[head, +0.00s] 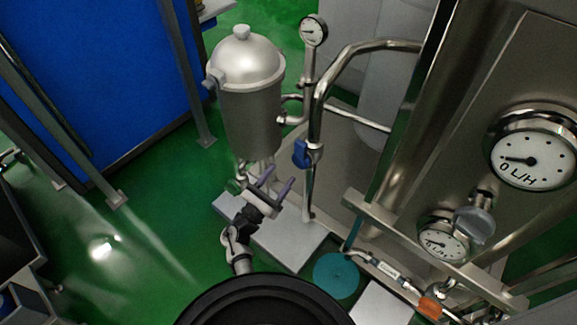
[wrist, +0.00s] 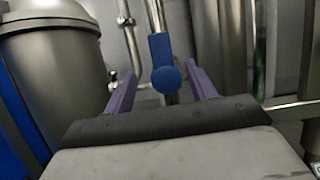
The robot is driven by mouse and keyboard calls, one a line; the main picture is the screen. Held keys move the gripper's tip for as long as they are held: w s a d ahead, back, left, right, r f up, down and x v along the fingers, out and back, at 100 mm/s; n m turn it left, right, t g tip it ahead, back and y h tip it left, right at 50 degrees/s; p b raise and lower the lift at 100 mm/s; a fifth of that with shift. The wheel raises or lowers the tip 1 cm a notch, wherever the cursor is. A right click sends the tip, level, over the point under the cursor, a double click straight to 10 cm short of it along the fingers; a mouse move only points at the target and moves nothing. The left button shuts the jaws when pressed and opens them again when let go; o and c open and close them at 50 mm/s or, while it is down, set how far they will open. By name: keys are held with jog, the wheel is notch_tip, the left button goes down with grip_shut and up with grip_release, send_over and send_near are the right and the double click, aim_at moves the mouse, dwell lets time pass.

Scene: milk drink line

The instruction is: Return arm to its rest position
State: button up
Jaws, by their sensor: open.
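My gripper (head: 275,185) is open and empty in the head view, with two purple fingers spread apart. It is in front of the lower part of the steel tank and left of a vertical pipe. In the wrist view my gripper (wrist: 163,90) also shows both purple fingers apart. A blue valve handle (wrist: 162,62) appears between them, behind the gap. The same blue valve handle (head: 301,154) shows on the pipe in the head view. I cannot tell how far the fingers are from it. My arm rises from the bottom middle of the head view.
A steel tank (head: 248,110) stands behind my gripper, with a gauge (head: 313,30) on a pipe to its right. A large flow gauge (head: 530,158) and a smaller gauge (head: 444,243) are on the right. A teal disc (head: 336,275) lies low. Green floor (head: 150,235) is open at left.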

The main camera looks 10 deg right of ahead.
jog(key=shift+s+a+f, duration=0.15)
jog(key=shift+s+a, duration=0.2)
jog(key=shift+a, duration=0.05)
